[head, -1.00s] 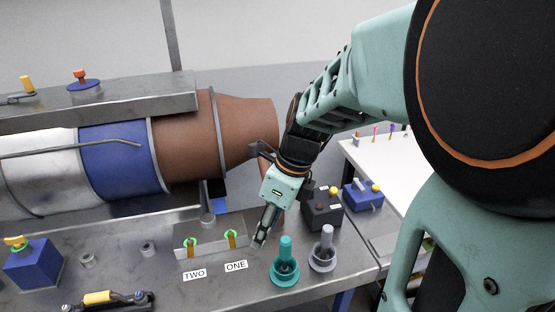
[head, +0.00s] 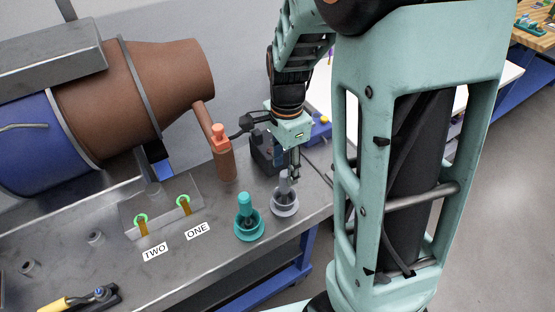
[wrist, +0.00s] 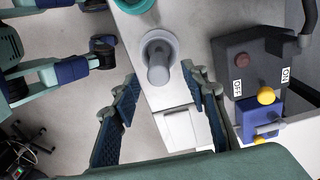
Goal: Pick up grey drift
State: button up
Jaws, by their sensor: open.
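The grey drift (head: 284,184) stands upright in a round grey holder (head: 285,208) near the right end of the metal bench. In the wrist view the grey drift (wrist: 157,70) sits in its grey holder (wrist: 172,41), between my fingertips as seen from above. My gripper (head: 294,166) is just above and slightly behind the drift, pointing down. In the wrist view my gripper (wrist: 160,82) is open, with one finger on each side of the drift. I cannot tell whether either finger touches it.
A teal drift (head: 245,205) in a teal holder stands close to the left. A dark switch box (wrist: 250,65) marked ON and OFF is close by my right finger. The plate labelled ONE and TWO (head: 160,207) lies further left.

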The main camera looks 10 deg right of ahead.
aim_at(285, 182)
notch_tip(285, 182, down, 7)
jog(key=shift+d+r, duration=0.1)
jog(key=shift+r, duration=0.05)
dwell(0.4)
grip_shut()
jog(key=shift+r, duration=0.2)
